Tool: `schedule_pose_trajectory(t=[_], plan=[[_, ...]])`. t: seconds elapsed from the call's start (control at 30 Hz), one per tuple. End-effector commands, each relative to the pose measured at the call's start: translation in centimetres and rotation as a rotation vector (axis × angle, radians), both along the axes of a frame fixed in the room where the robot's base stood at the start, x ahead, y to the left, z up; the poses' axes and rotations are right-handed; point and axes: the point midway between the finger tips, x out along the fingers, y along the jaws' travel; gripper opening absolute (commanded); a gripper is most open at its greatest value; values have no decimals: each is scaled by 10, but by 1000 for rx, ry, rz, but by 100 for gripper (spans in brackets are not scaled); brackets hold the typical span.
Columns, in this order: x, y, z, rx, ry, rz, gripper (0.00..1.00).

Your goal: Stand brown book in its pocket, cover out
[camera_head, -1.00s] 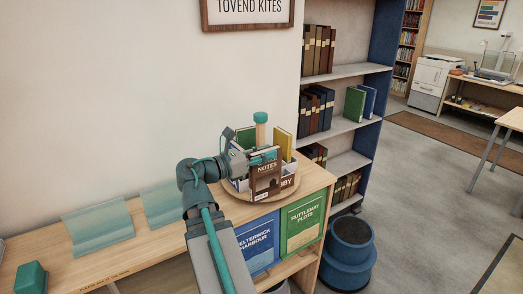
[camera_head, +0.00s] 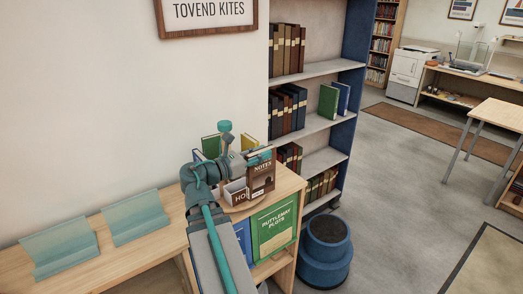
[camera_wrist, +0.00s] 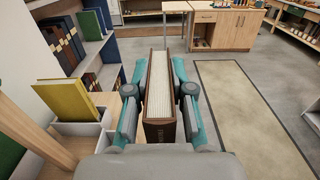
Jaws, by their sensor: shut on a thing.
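My gripper (camera_head: 262,155) is shut on the brown book (camera_head: 261,179), which has NOTES on its cover. In the head view the book is upright, cover facing the camera, at the right side of a round wooden stand with pale pockets (camera_head: 235,192). In the wrist view the book (camera_wrist: 159,85) is between the two teal fingers, with its pale page edges up. One pocket shows the letters HO; the book hides the rest. A yellow book (camera_wrist: 68,100) stands in a pocket left of the gripper. I cannot tell which pocket is the brown book's.
The stand is on a wooden cabinet, with a green book (camera_head: 274,229) facing out at its front. Two teal holders (camera_head: 137,217) lie along the counter. A bookshelf (camera_head: 318,70) rises behind, and a blue step stool (camera_head: 324,252) stands on the floor at right.

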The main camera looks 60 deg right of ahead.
Motion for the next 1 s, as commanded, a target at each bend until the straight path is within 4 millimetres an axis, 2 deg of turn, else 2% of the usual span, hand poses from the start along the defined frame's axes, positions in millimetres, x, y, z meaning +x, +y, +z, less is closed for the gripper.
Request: schedule_pose_trajectory(t=[0.77,1.0], plan=[[14,-6,3,0,2,0,0],[32,-13,-3,-2,1,0,0]])
